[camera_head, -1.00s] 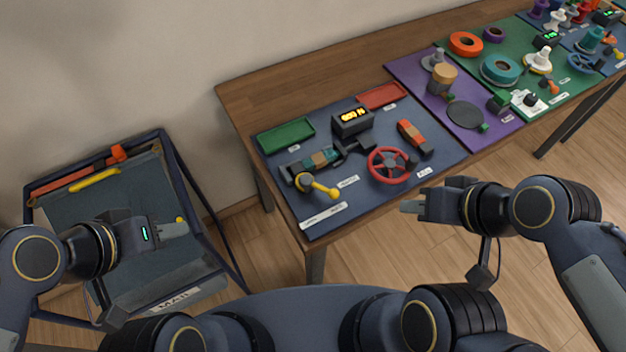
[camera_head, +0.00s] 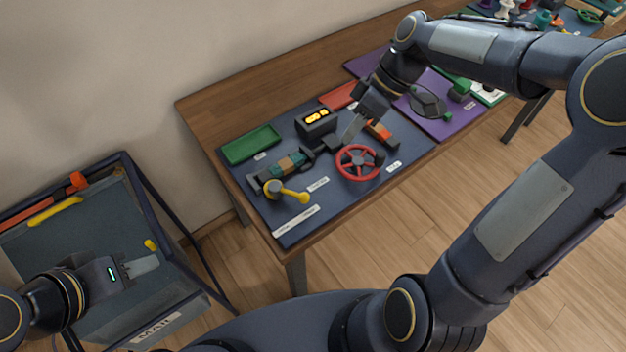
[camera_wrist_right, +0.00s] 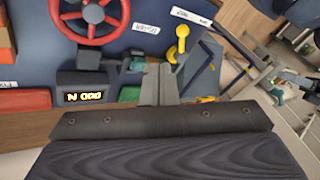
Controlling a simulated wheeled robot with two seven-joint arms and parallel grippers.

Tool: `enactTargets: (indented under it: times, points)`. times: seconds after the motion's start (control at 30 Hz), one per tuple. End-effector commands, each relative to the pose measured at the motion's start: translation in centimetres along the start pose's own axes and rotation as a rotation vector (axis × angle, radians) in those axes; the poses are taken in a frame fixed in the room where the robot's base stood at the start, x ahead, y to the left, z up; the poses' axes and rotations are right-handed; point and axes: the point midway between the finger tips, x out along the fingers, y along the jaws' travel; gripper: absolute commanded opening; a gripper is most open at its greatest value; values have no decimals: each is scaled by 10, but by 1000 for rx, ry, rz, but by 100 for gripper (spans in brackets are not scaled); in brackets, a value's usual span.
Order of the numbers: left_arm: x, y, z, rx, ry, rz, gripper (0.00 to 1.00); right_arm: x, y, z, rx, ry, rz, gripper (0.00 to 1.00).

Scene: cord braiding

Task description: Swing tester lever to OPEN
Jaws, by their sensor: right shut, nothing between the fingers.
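The tester lever (camera_head: 287,191) is yellow with a round hub and a small knob at its end. It sits at the front left of the blue mat (camera_head: 290,238), and its arm points right toward a white label. It also shows in the right wrist view (camera_wrist_right: 181,42). The tester bed (camera_head: 285,167), with teal and brown blocks, lies behind it. My right gripper (camera_head: 346,138) is shut and empty, above the mat near the display box and apart from the lever. My left gripper (camera_head: 152,263) looks shut and empty, over the bin at the left.
A display box (camera_head: 316,122) with lit digits, a red handwheel (camera_head: 358,162), an orange-and-dark tool (camera_head: 381,133), a green tray (camera_head: 250,144) and a red tray (camera_head: 340,96) share the mat. A dark-framed bin (camera_head: 85,225) stands left of the table.

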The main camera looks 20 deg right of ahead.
Motion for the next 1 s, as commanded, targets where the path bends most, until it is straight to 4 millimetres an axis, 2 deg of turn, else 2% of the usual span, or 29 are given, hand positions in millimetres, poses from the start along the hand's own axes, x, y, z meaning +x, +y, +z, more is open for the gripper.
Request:
enactTargets:
  times: [0.03, 0.1, 0.33, 0.8, 1.0]
  points:
    - [2, -1, 1, 0, 0, 0, 36, 8, 10, -4, -33, -3, -30, 0]
    - [2, -1, 1, 0, 0, 0, 36, 13, 17, -7, -75, -2, -58, 0]
    - [2, -1, 1, 0, 0, 0, 36, 28, 21, -11, -113, 0, -82, 0]
    - [0, 0, 0, 0, 0, 0, 36, 120, 10, -9, -111, -3, -82, 0]
    - [-4, 2, -2, 0, 0, 0, 36, 132, -13, -5, -111, -1, -78, 0]
